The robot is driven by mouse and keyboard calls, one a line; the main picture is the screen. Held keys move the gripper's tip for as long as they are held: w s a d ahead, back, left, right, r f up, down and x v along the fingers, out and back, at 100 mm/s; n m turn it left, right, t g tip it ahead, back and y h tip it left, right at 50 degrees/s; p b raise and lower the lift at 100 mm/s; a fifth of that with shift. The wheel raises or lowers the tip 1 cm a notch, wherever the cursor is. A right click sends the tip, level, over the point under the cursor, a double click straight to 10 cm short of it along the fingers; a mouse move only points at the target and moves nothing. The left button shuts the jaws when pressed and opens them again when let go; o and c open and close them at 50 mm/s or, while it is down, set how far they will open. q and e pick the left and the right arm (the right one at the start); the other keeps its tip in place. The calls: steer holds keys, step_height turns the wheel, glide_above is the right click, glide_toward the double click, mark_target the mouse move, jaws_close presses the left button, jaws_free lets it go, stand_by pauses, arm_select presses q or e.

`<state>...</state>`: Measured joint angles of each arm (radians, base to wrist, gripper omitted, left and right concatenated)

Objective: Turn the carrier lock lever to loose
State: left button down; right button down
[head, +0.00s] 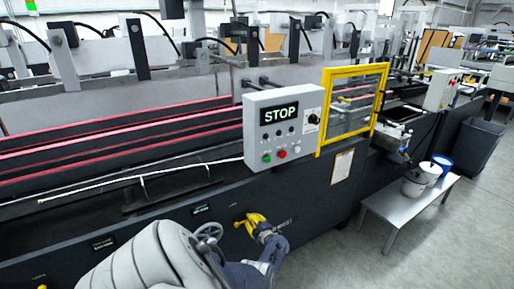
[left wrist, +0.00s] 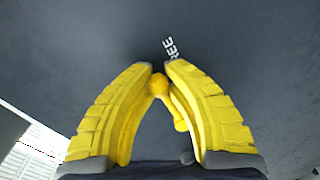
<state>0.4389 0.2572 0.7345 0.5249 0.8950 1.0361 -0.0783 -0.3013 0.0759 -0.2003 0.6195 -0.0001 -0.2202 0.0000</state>
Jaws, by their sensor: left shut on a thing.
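The carrier lock lever is a yellow-orange handle with a round knob (left wrist: 159,84), seen between my fingertips in the left wrist view. My left gripper (left wrist: 159,72) has yellow ribbed fingers, closed in on the lever from both sides. In the head view my left gripper (head: 252,222) is at the machine's dark front panel, low in the middle. There its yellow fingers and the lever blend together, so the lever's exact angle is hard to tell. White lettering (left wrist: 168,48) ending in "REE" is on the panel just beyond the fingertips. My right gripper is not in view.
A control box (head: 284,124) reading STOP and a yellow-framed guard (head: 352,105) are above. A low bench (head: 407,207) with buckets stands at right.

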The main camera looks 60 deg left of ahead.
arm_select(q)
steer(key=shift+a+r, duration=0.1)
steer(key=shift+r, duration=0.05)
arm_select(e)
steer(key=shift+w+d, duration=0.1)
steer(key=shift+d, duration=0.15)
arm_select(q)
steer(key=c, duration=1.2)
jaws_free()
steer(key=shift+o, duration=0.2)
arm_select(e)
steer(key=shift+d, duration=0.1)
arm_select(q)
steer(key=shift+d, duration=0.6)
steer(key=d+r, duration=0.1)
steer(key=d, duration=0.9)
steer(key=shift+d+r, duration=0.35)
steer(key=shift+d, duration=0.05)
steer(key=shift+s, duration=0.1)
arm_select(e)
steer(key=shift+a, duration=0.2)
